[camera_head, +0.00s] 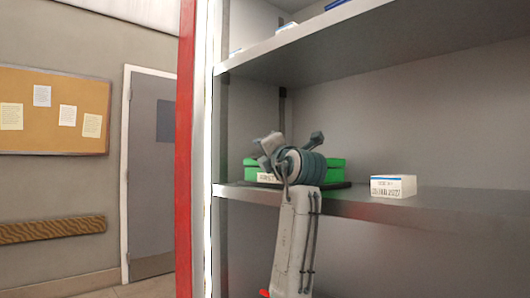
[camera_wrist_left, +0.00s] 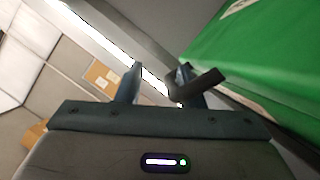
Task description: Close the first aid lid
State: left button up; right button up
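The green first aid box (camera_head: 336,170) sits on the middle shelf, mostly hidden behind my left arm. A white label (camera_head: 267,177) shows at its front left. I cannot tell from the head view how far its lid is open. In the left wrist view a large green surface (camera_wrist_left: 265,60) with a white mark, part of the box, fills the upper right. My left gripper (camera_head: 292,143) is in front of the box, with its fingers apart. In the left wrist view the gripper (camera_wrist_left: 161,76) is open, with a dark bar over its right finger; whether it touches the box is unclear. My right gripper is out of view.
A small white box with a blue edge (camera_head: 393,187) stands on the middle shelf (camera_head: 450,205) to the right. An upper shelf (camera_head: 290,45) holds small boxes. A red and white cabinet edge (camera_head: 186,150) stands at left. The shelf's far right is clear.

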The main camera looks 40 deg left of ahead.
pick_arm(q)
jog(key=v, duration=1.1)
jog(key=shift+a, duration=0.1)
